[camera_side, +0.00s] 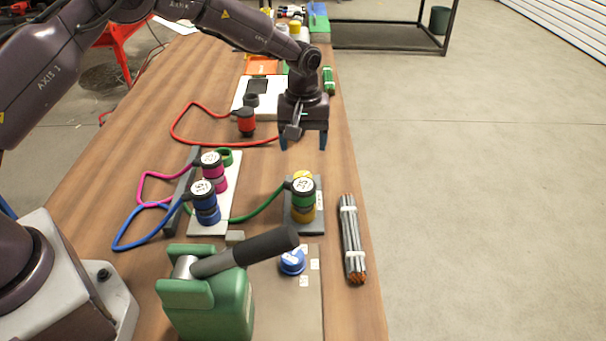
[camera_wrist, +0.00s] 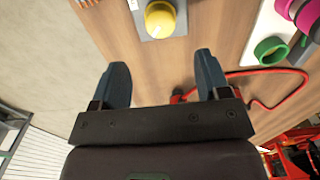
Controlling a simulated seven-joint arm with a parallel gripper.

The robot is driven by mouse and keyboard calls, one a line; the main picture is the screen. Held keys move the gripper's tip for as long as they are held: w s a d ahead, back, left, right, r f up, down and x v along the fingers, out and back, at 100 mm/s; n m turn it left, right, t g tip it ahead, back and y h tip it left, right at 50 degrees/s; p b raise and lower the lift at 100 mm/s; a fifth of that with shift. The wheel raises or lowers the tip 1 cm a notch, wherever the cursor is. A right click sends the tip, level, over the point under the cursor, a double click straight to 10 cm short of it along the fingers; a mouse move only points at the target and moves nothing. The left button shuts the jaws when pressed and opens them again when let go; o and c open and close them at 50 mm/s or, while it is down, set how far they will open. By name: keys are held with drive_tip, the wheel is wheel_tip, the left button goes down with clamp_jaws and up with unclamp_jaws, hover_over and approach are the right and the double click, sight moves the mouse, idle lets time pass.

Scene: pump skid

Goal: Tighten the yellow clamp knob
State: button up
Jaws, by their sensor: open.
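The yellow clamp knob (camera_wrist: 160,19) is round and sits on a grey plate (camera_wrist: 140,8) at the top of the wrist view. My gripper (camera_side: 303,143) is open and empty, fingers pointing down, above the table and beyond the knob. In the wrist view the gripper (camera_wrist: 162,65) has its two fingers wide apart, with bare table between them. The knob lies ahead of the fingertips, not touching them.
Blue (camera_side: 205,203) and pink (camera_side: 215,172) connectors with cables stand on a white plate to the left. A red connector (camera_side: 246,122) with a looped hose is left of my gripper. A green box with a black lever (camera_side: 245,252) stands in front. A rod bundle (camera_side: 352,240) lies at right.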

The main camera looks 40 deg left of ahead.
sight(303, 175)
wheel_tip(303, 175, down, 10)
drive_tip(key=shift+r, duration=0.2)
drive_tip(key=shift+c, duration=0.4)
drive_tip(key=c, duration=0.8)
drive_tip(key=shift+c, duration=0.2)
